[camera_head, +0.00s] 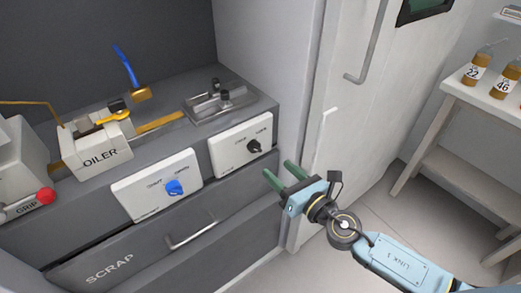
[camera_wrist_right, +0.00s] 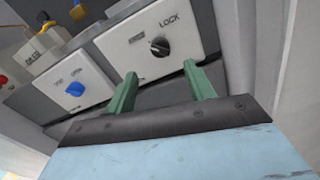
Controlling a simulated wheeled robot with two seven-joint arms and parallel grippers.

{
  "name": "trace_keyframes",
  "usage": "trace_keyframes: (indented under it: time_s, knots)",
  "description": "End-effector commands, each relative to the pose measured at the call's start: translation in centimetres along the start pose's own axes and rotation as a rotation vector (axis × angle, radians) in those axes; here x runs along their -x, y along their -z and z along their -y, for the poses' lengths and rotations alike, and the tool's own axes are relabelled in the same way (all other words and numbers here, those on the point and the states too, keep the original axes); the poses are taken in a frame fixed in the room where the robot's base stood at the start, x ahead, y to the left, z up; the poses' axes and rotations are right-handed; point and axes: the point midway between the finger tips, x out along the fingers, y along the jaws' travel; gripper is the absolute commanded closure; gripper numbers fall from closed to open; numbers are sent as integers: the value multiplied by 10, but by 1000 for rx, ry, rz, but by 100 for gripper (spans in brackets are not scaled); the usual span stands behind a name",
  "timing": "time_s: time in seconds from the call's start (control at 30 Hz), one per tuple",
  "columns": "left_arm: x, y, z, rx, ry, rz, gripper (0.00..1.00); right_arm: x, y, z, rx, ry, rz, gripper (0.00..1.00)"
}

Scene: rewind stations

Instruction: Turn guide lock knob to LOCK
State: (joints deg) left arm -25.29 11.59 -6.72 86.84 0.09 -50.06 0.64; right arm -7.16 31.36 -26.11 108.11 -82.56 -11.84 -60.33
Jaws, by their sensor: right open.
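The guide lock knob is a small black knob (camera_head: 254,146) on a white panel (camera_head: 229,153) at the right of the cabinet front. In the right wrist view the black knob (camera_wrist_right: 159,46) sits below the word LOCK and a second label too blurred to read. Its pointer setting is hard to tell. My right gripper (camera_head: 279,172) is open and empty, its two green fingers pointing toward the cabinet below and in front of the knob. In the right wrist view the fingers (camera_wrist_right: 158,80) stand apart, short of the panel. My left gripper is not in view.
A blue knob (camera_head: 174,187) sits on another white panel to the left. A SCRAP drawer with a handle (camera_head: 191,232) is below. The OILER block (camera_head: 97,147) and a red GRIP knob (camera_head: 46,195) stand at left. A white door is behind my right arm; a bottle shelf (camera_head: 491,105) stands right.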

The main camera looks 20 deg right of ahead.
Motion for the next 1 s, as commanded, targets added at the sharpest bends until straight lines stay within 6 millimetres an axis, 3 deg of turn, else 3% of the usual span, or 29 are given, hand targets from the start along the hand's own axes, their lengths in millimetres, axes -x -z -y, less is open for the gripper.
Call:
trace_keyframes:
  time_s: [0.2,0.43,0.87,1.0]
  knots:
    - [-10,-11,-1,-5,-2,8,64,-46,-1,0,-2,1,2,46]
    - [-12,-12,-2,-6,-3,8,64,-77,0,0,-4,0,0,46]
    - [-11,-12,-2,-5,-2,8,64,-86,1,0,-4,1,-1,46]
    - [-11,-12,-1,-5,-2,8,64,-86,1,0,-4,1,-1,65]
